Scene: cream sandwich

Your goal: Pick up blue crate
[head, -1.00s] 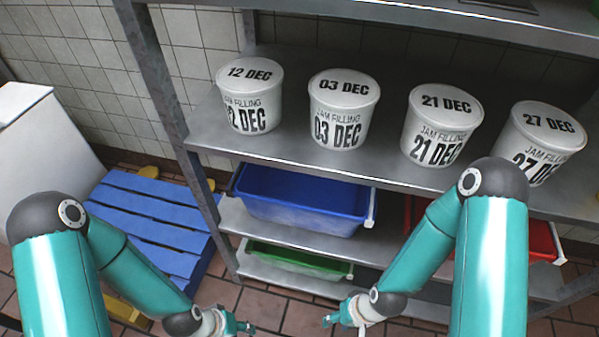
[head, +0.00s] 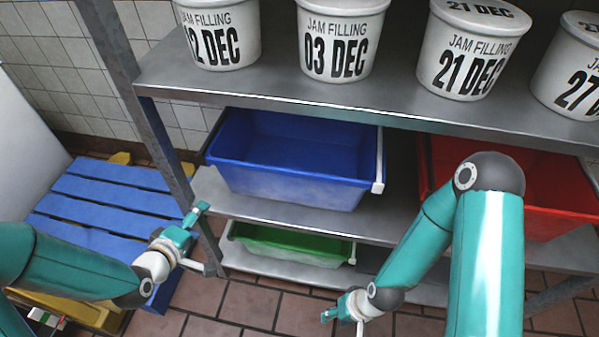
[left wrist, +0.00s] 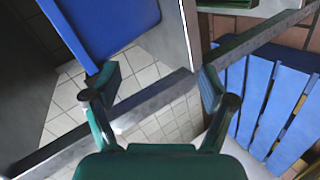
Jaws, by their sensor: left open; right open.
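The blue crate (head: 285,188) sits on the middle shelf of the metal rack, upright and seemingly empty, with a pale strip on its right edge. It also shows at the upper left of the left wrist view (left wrist: 100,25). My left gripper (head: 207,240) is open and empty, below and left of the crate, by the rack's left post. In the left wrist view my left gripper (left wrist: 157,88) has its fingers spread, with the post crossing behind them. My right gripper (head: 340,318) is open, low in front of the rack, below the crate and apart from it.
A green crate (head: 290,245) is on the bottom shelf and a red crate (head: 560,200) stands to the right. Several white jam tubs (head: 342,40) stand on the top shelf (head: 250,92). The rack's left post (head: 150,120) is close to my left gripper. A blue pallet (head: 110,205) lies at left.

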